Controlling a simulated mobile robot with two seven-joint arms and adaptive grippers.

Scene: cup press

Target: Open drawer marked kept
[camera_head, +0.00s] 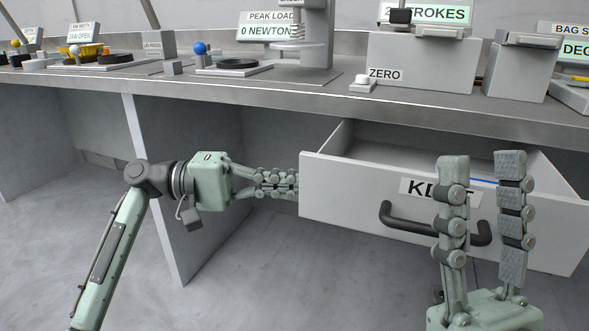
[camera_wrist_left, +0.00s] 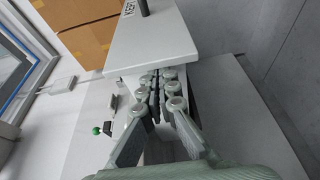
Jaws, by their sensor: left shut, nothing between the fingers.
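The drawer marked KEPT (camera_head: 345,185) is pulled out from under the bench, its inside showing behind the front panel. Its dark bar handle (camera_head: 405,224) is partly hidden by my right gripper, as is the label (camera_head: 418,188). My left gripper (camera_head: 293,184) is shut and empty, its fingertips at the left end of the drawer front; contact is unclear. In the left wrist view, the fingers (camera_wrist_left: 155,88) are together by the edge of the white drawer front (camera_wrist_left: 160,45). My right gripper (camera_head: 482,162) is open, fingers upright and apart before the drawer front, with nothing between them.
The grey bench top (camera_head: 300,88) runs above the drawer, carrying a press (camera_head: 316,35), a ZERO button (camera_head: 363,80) and grey boxes (camera_head: 420,62). A bench side panel (camera_head: 185,170) stands behind my left arm. Cardboard boxes (camera_wrist_left: 85,28) show in the left wrist view.

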